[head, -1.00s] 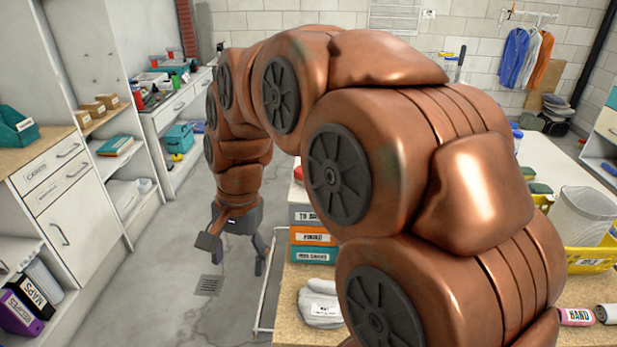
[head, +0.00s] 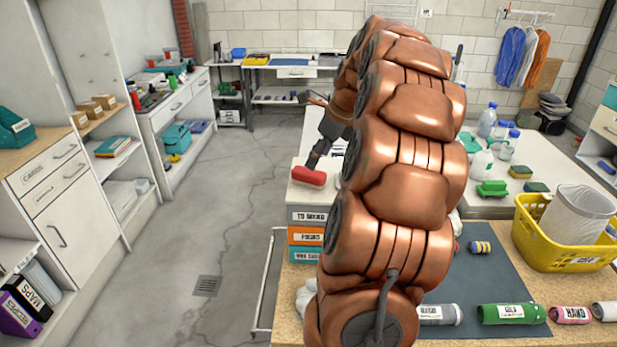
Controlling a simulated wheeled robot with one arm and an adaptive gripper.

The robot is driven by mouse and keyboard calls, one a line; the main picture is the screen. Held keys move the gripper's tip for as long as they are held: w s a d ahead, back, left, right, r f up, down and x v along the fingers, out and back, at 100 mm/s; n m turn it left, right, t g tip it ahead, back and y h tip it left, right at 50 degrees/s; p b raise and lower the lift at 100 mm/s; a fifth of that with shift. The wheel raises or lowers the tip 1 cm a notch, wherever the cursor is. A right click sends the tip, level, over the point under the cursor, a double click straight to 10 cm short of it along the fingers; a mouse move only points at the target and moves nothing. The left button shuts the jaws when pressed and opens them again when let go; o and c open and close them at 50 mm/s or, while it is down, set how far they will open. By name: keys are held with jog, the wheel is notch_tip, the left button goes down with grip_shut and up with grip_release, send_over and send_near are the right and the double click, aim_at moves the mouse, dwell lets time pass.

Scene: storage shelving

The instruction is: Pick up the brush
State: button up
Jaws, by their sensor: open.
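A red block-shaped thing that looks like the brush (head: 308,177) lies on top of a stack of labelled drawers (head: 307,215) at the left of the front worktop. Its bristles cannot be made out. My gripper (head: 309,129) is open and empty beyond and above it, with one dark finger pointing down close to the red thing. I cannot tell whether they touch. My copper arm hides part of the worktop and what lies behind it.
A yellow basket (head: 540,248) with a white bin stands at the right. Labelled rolls (head: 512,314) lie along the front of the dark mat (head: 478,275). Green scrubbing items (head: 492,188) and bottles stand on the white table behind. The floor at left is clear.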

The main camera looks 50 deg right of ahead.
aim_at(310, 172)
jog(key=shift+a+p+x, duration=0.2)
jog(key=shift+p+x, duration=1.05)
jog(key=shift+x, duration=2.15)
grip_shut()
jog(key=shift+r+b, duration=0.8)
jog(key=shift+r, duration=0.8)
jog(key=shift+s+r, duration=0.2)
jog(key=s+a+r+b, duration=0.1)
jog(key=s+a+b, duration=0.3)
jog(key=s, duration=0.9)
jog(key=a, duration=0.3)
jog(key=shift+s+a+r+b, duration=0.25)
jog(key=shift+s+a+b, duration=0.05)
jog(key=shift+s+a, duration=0.1)
